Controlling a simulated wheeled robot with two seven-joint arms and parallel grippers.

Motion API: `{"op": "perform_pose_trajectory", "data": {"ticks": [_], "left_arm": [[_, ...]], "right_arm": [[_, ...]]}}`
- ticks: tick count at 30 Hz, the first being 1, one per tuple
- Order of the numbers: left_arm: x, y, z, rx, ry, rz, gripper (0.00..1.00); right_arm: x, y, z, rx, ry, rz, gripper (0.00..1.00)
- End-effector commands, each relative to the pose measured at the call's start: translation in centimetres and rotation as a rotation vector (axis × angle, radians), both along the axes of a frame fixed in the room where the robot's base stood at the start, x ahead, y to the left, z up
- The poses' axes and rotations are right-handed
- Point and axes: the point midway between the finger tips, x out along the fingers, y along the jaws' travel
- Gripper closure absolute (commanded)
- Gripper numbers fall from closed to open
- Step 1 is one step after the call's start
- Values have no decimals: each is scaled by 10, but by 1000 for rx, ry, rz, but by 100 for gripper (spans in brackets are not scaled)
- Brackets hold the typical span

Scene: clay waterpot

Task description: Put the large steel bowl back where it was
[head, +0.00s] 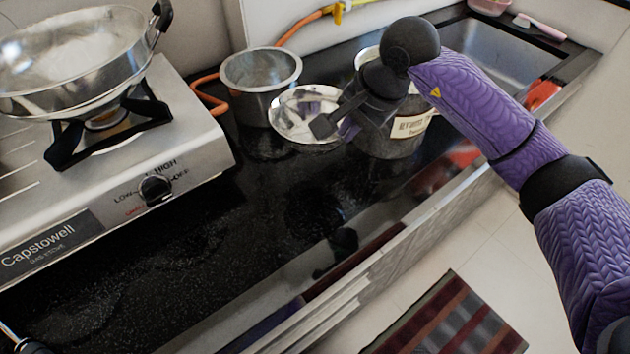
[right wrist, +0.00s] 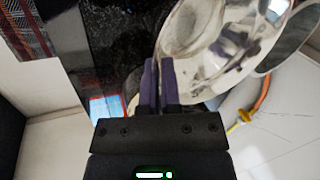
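The large steel bowl (head: 300,108) is a shiny, shallow bowl over the black counter, in front of a steel pot. My right gripper (head: 335,127) is at the bowl's right side in the head view. In the right wrist view the purple fingers (right wrist: 160,78) are close together with the rim of the bowl (right wrist: 215,50) between them. The gripper looks shut on the rim. Whether the bowl touches the counter is hard to tell.
A gas stove (head: 190,125) with a wide steel pan (head: 75,65) stands at left. A steel pot (head: 260,75) is behind the bowl, and a labelled container (head: 395,145) is behind my gripper. A sink (head: 490,60) is at the back right. The front black counter (head: 200,240) is clear.

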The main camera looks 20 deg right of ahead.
Motion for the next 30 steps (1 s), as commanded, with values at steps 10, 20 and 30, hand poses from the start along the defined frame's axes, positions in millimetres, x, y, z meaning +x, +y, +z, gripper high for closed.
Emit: {"op": "perform_pose_trajectory", "data": {"ticks": [10, 20, 30], "left_arm": [[-6, 7, -22, 12, 21, 0, 41], [-3, 8, -30, 17, 26, 2, 41], [-2, 1, -33, 7, 26, 6, 41]], "right_arm": [[2, -1, -71, 2, 3, -22, 100], [2, -1, -100, 1, 0, -20, 100], [2, -1, -103, 1, 1, -20, 61]]}}
